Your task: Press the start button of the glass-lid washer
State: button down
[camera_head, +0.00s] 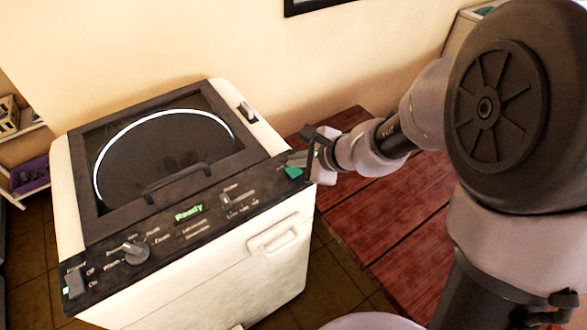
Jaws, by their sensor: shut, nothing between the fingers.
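The glass-lid washer (257,288) stands at the left, white with a black top. Its glass lid (165,160) is closed. The front control panel has a green display (188,212) reading "Ready", a knob (136,250), a slider (226,201) and a lit power switch (74,284) at the left end. A green start button (293,172) shows at the panel's right end. My gripper (296,160) is shut and empty, with its tips right over or beside this button. I cannot tell whether they touch it.
A reddish wooden table (400,215) lies right of the washer, under my arm. A shelf (28,165) with a purple item stands at the far left. A picture frame (310,5) hangs on the wall behind. A pale round rim shows at the bottom.

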dwell(0.7)
jog(key=shift+f+b, duration=0.45)
jog(key=shift+b, duration=0.15)
jog(key=shift+f+b, duration=0.5)
jog(key=shift+b, duration=0.1)
dwell(0.4)
jog(key=shift+r, duration=0.1)
dwell(0.5)
jog(key=shift+r+p, duration=0.75)
jog(key=shift+r, duration=0.15)
